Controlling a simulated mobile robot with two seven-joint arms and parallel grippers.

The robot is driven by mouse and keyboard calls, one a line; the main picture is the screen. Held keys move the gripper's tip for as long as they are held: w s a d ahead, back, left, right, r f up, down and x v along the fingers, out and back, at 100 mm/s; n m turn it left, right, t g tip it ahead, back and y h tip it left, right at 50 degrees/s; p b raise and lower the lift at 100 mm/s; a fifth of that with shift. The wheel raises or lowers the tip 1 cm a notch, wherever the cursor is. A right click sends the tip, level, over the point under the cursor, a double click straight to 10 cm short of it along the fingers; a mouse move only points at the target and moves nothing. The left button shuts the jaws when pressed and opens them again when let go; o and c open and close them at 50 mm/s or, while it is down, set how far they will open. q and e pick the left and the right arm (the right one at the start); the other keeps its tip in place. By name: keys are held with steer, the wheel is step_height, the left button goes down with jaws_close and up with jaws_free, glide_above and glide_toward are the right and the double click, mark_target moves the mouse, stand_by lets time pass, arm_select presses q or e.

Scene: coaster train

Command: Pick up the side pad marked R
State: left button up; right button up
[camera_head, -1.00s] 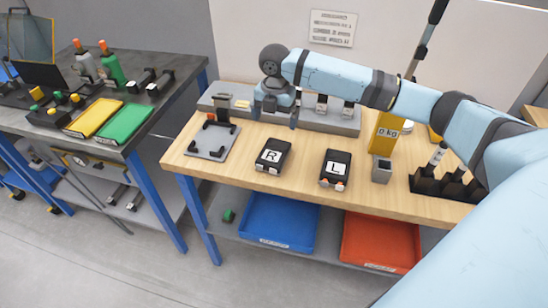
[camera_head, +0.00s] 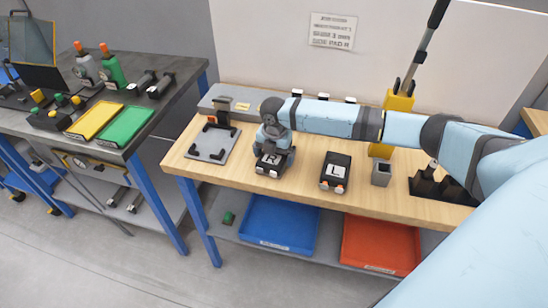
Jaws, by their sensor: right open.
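The side pad marked R (camera_head: 269,169) is a black block with a white R label, lying on the wooden table (camera_head: 222,175) left of centre. My right gripper (camera_head: 273,152) is open and low over its far part, hiding that part. I cannot tell whether the fingers touch the pad. The side pad marked L (camera_head: 335,171), black with a white L label, lies to its right, apart from the gripper. My left gripper is not in view.
A grey plate with black corner brackets (camera_head: 211,144) lies left of the R pad. A small grey holder (camera_head: 381,173) and a black rack (camera_head: 440,187) stand to the right. Blue (camera_head: 278,224) and red (camera_head: 381,243) bins sit on the shelf below.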

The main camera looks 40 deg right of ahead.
steer(key=c, duration=0.9)
steer(key=shift+c, duration=0.2)
steer(key=shift+r, duration=0.1)
